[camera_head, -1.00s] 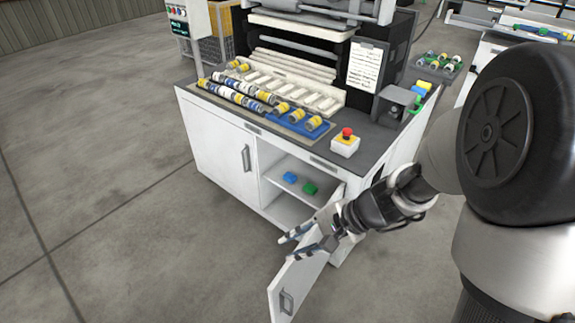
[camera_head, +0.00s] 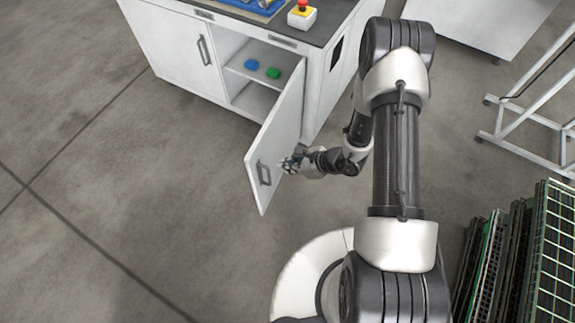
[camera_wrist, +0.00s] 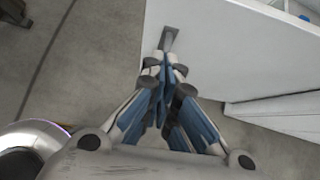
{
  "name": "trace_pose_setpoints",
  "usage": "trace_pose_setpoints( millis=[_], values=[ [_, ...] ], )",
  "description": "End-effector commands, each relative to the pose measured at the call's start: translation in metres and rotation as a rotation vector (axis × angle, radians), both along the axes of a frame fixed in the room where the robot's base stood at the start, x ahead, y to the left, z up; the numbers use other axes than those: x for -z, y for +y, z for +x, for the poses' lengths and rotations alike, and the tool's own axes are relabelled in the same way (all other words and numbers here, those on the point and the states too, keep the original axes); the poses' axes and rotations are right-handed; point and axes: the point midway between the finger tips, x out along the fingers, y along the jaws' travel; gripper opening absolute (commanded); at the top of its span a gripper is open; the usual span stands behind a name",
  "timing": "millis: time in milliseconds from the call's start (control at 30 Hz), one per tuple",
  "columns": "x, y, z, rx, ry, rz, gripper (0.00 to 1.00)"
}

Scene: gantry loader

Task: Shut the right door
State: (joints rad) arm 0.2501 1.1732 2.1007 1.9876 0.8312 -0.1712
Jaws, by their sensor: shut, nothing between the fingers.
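The right door (camera_head: 276,135) of the white cabinet stands wide open, swung out toward me, with its grey handle (camera_head: 263,173) near the free edge. My gripper (camera_head: 289,163) is at the right side of the door, close to its free edge. In the wrist view my gripper (camera_wrist: 166,68) has its fingers together and empty, in front of the white door panel (camera_wrist: 225,60). A grey handle-like piece (camera_wrist: 168,38) shows just beyond the fingertips. I cannot tell whether the fingers touch the door.
The left door (camera_head: 180,50) is shut. A blue block (camera_head: 252,65) and a green block (camera_head: 273,73) lie on the shelf inside. A red-topped button box (camera_head: 301,15) sits on the counter. Green racks (camera_head: 515,250) stand at lower right; a metal frame (camera_head: 530,120) stands right.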

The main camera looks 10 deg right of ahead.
Motion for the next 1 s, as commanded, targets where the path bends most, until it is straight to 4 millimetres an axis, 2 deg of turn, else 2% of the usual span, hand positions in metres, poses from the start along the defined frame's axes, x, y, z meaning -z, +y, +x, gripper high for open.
trace_pose_setpoints(
  millis=[100, 300, 400, 600, 1000],
  values=[
    [0.023, 0.018, 0.009, -0.005, 0.001, 0.000, 0.00],
    [0.052, 0.043, 0.024, -0.004, 0.000, 0.000, 0.00],
    [0.049, 0.057, 0.034, -0.006, -0.004, 0.000, 0.00],
    [0.048, 0.072, 0.044, -0.001, 0.000, 0.000, 0.00],
    [0.047, 0.075, 0.045, -0.001, -0.001, 0.001, 0.00]
  ],
)
